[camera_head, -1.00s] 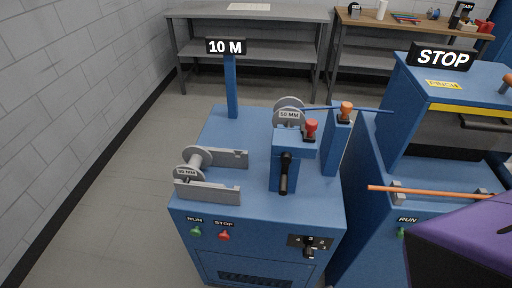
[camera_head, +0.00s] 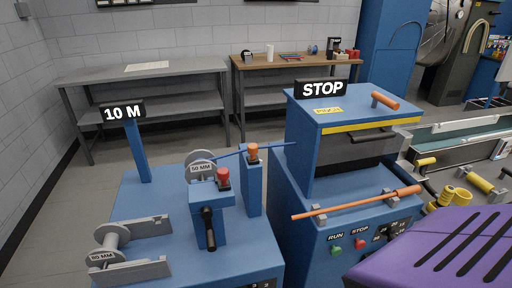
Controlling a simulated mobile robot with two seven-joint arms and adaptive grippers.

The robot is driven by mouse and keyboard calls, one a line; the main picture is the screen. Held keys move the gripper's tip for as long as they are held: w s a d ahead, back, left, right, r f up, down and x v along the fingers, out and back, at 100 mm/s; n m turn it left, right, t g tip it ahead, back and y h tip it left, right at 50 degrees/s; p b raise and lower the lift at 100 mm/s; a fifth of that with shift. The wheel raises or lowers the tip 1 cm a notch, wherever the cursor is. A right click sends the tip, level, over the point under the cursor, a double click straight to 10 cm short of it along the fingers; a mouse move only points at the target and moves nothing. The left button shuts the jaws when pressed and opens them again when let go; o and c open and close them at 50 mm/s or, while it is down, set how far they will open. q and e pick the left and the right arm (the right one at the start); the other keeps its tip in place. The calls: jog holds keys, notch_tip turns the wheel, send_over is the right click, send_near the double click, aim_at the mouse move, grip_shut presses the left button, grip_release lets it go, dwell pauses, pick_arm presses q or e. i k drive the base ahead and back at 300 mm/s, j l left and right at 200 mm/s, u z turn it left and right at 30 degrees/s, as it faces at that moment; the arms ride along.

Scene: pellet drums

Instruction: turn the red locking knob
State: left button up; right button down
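A red knob (camera_head: 223,178) sits on top of the blue upright block (camera_head: 209,213) of the left machine, beside a grey disc marked 50 MM (camera_head: 201,169). A black lever hangs on the front of that block. An orange knob (camera_head: 252,151) tops the blue post just right of the red knob. I cannot tell from this view which way the red knob is turned. Neither of my grippers is in view.
A blue machine with a STOP sign (camera_head: 321,88) and an orange-handled bar (camera_head: 356,203) stands right of the knob. A grey spool (camera_head: 109,246) lies at left. Benches (camera_head: 146,69) line the back wall. A purple surface (camera_head: 440,250) fills the lower right.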

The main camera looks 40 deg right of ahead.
aim_at(221, 178)
jog(key=z, duration=1.1)
